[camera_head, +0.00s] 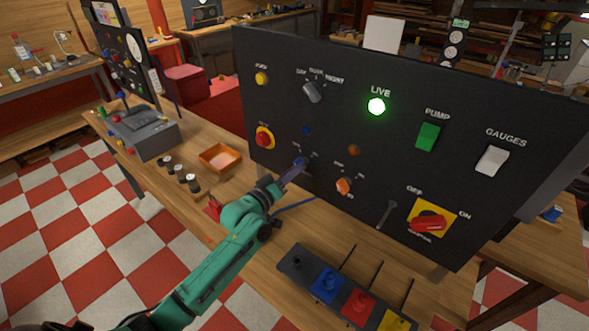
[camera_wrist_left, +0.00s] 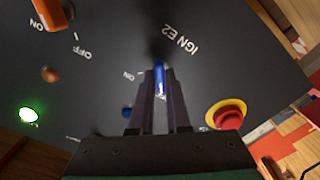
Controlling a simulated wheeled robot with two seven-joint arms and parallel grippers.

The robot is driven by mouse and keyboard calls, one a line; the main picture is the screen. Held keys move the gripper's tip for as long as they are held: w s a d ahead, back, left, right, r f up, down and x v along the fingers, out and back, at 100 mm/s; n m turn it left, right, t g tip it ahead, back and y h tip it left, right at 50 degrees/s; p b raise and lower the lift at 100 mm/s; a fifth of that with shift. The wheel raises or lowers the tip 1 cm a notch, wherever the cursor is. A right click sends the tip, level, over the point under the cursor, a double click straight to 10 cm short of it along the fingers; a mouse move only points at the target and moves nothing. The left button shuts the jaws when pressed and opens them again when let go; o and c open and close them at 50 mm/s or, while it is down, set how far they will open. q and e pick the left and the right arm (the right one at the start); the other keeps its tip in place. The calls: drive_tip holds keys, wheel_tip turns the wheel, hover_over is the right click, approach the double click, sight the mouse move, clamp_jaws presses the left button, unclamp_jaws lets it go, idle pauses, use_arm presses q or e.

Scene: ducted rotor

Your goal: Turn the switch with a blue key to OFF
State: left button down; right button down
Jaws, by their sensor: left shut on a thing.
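The switch with the blue key (camera_head: 301,162) is low on the black panel (camera_head: 330,125), right of the red button. My left gripper (camera_head: 290,174) reaches it from the front and is shut on the key. In the left wrist view the blue key (camera_wrist_left: 159,78) stands between the two dark fingertips (camera_wrist_left: 160,100), beside the label "IGN E2". A label "ON" is left of the fingers. The fingers hide part of the switch, and I cannot tell which position the key points to. My right gripper is not in view.
A switch with an orange key (camera_head: 344,186) is right of the blue one. A red button on a yellow ring (camera_head: 264,138) is at left, and a green LIVE lamp (camera_head: 376,106) glows above. A rack (camera_head: 298,262) with blue, red and yellow pieces lies in front on the bench.

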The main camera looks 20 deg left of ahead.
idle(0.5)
use_arm(q)
drive_tip(key=c, duration=0.9)
unclamp_jaws()
drive_tip(key=b+v, duration=0.3)
drive_tip(key=v, duration=1.1)
drive_tip(key=shift+s, duration=0.25)
